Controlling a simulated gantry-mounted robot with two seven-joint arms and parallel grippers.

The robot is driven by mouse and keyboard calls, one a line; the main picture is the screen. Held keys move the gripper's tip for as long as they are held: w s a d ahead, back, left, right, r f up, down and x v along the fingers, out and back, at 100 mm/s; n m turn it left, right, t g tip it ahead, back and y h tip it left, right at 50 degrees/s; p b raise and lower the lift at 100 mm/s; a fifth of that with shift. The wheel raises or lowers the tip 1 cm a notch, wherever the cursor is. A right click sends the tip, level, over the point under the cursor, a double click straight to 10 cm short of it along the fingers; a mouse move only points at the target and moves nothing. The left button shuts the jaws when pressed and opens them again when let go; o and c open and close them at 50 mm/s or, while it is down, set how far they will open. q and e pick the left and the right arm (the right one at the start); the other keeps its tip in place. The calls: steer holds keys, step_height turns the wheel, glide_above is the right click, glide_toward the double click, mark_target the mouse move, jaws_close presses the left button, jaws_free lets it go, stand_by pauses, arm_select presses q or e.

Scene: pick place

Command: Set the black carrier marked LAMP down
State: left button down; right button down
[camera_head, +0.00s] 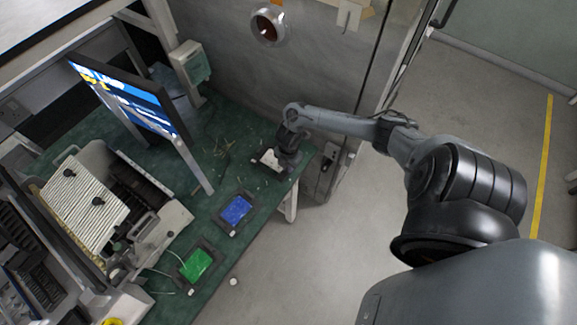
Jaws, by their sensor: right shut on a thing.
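A small black carrier (261,168) with a pale white part in it is at the right end of the green table. My right gripper (288,164) reaches down over its right side and is shut on it. The arm and gripper hide part of the carrier. I cannot read the LAMP mark at this size, and I cannot tell whether the carrier touches the table. My left gripper is not in view.
The green table (221,178) also bears a dark carrier with a blue insert (236,210) and another with a green insert (196,265). A monitor (127,98) and a machine with a ribbed white plate (84,204) stand to the left. A grey wall (222,58) closes the back.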

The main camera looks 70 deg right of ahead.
steer(key=shift+f, duration=0.1)
steer(key=c, duration=1.1)
jaws_free()
